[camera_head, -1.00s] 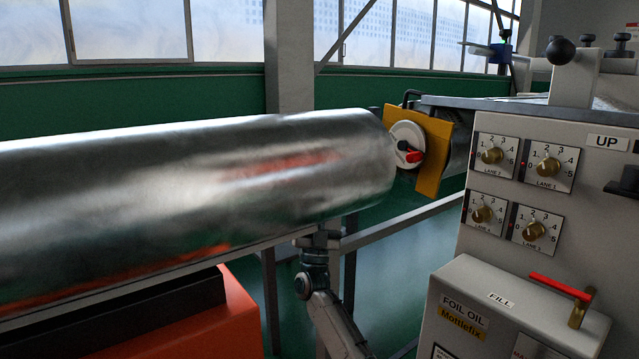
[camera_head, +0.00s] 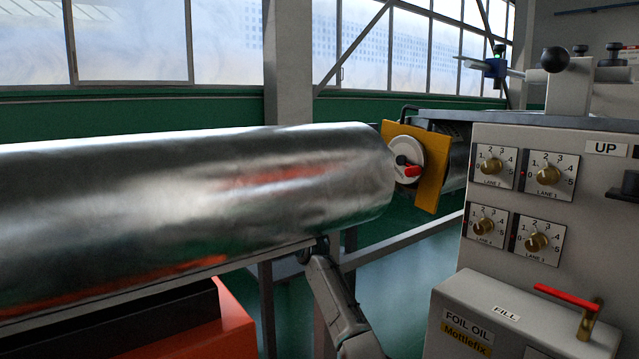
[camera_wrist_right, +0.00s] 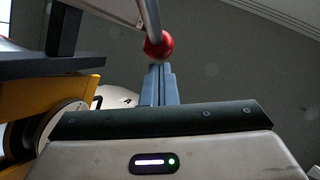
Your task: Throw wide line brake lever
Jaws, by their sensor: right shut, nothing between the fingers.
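In the right wrist view, a red ball knob (camera_wrist_right: 158,45) sits on the end of a thin metal rod. My right gripper (camera_wrist_right: 160,72) has its blue-grey fingers together and empty, with the tips just below the knob in the picture; I cannot tell whether they touch. In the head view, a white disc (camera_head: 406,150) with a short red handle (camera_head: 412,171) is on a yellow plate (camera_head: 434,165) at the big roll's right end. No label marks a brake lever, and I cannot match the knob to the head view. My left gripper is not in view.
A large foil roll (camera_head: 200,190) fills the left and hides the end of my arm link below it. A grey cabinet (camera_head: 600,230) with dials is on the right, and a foil oil box (camera_head: 470,305) with a red lever (camera_head: 566,296) stands in front.

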